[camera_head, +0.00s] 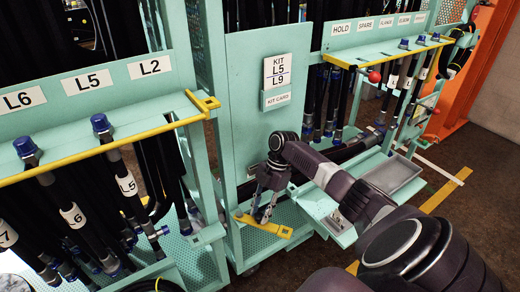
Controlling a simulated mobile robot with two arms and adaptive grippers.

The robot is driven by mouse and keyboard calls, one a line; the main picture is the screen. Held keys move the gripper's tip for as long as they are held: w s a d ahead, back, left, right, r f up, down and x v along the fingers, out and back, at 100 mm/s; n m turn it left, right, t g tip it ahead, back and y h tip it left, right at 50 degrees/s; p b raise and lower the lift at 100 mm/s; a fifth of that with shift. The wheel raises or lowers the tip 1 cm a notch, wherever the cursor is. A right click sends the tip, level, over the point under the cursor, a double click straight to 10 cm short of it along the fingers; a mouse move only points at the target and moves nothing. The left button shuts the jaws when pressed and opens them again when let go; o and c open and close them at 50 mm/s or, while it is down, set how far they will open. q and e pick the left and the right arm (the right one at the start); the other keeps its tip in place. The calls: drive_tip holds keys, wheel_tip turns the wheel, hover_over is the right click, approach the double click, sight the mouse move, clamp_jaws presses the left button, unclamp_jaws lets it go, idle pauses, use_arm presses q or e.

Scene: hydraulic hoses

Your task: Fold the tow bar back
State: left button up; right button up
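A yellow bar (264,227) sits low at the front of the green cart, below its door panel; it looks like the tow bar, though I cannot be sure. It slants down to the right. My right gripper (263,214) reaches in from the lower right and points down at this bar. Its two fingers look apart, with their tips just above or at the bar; I cannot tell whether they touch it. My forearm hides part of the cart to the right of the gripper. My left gripper is not in view.
Hose racks with yellow rails stand at left (110,146) and right (385,52). The green door panel (245,110) with a kit card rises behind my gripper. A grey tray (394,175) juts out at right. An orange post (478,70) stands far right, beside open brown floor.

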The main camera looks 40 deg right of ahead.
drive_tip(key=v, duration=1.2)
